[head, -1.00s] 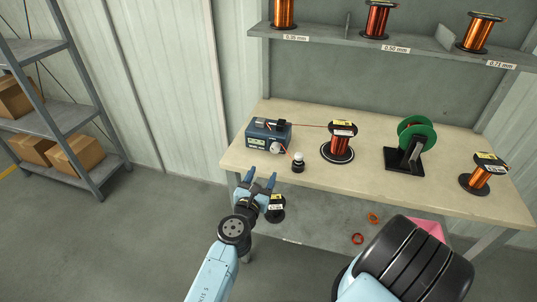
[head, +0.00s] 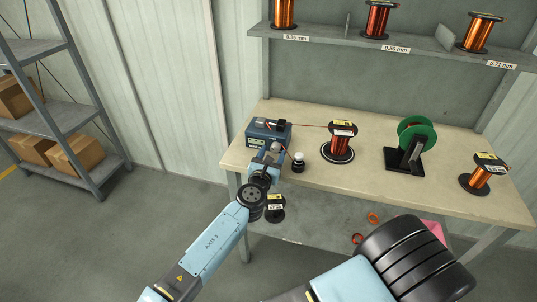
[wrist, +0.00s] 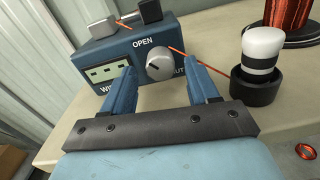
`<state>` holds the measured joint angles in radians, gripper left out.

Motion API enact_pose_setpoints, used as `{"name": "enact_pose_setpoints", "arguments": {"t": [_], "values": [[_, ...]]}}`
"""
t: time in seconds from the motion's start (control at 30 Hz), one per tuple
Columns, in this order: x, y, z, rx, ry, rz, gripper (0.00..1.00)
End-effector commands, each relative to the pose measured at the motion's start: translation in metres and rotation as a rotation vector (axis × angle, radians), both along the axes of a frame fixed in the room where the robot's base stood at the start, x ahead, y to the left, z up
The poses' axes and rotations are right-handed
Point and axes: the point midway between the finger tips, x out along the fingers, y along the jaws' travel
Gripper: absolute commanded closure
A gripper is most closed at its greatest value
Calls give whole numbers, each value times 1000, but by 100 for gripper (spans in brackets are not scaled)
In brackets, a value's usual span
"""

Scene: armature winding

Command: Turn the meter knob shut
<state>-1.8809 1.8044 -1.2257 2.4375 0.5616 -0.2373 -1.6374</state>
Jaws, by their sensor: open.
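The blue wire meter (head: 255,138) stands at the left end of the bench. In the wrist view the meter (wrist: 105,52) has a round grey knob (wrist: 160,66) on its front, with "OPEN" printed above it and a partly hidden "...UT" at its lower right. My gripper (wrist: 163,82) is open, with one blue finger to each side of the knob. The fingers look just short of the knob; contact is not visible. In the head view my gripper (head: 265,157) is in front of the meter and hides most of the knob. An orange wire passes from the meter top.
A black-and-white capped post (wrist: 260,65) stands close right of my gripper; it also shows in the head view (head: 298,163). A copper spool (head: 343,138) and a green reel (head: 415,135) stand farther right. The bench front (head: 370,187) is mostly clear.

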Motion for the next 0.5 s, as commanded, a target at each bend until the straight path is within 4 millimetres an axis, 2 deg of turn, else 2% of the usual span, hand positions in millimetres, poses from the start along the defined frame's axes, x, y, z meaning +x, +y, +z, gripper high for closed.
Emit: {"name": "enact_pose_setpoints", "arguments": {"t": [0.43,0.5], "values": [[6,-2,0,0,-1,1,41],[6,-2,0,0,-1,1,46]]}}
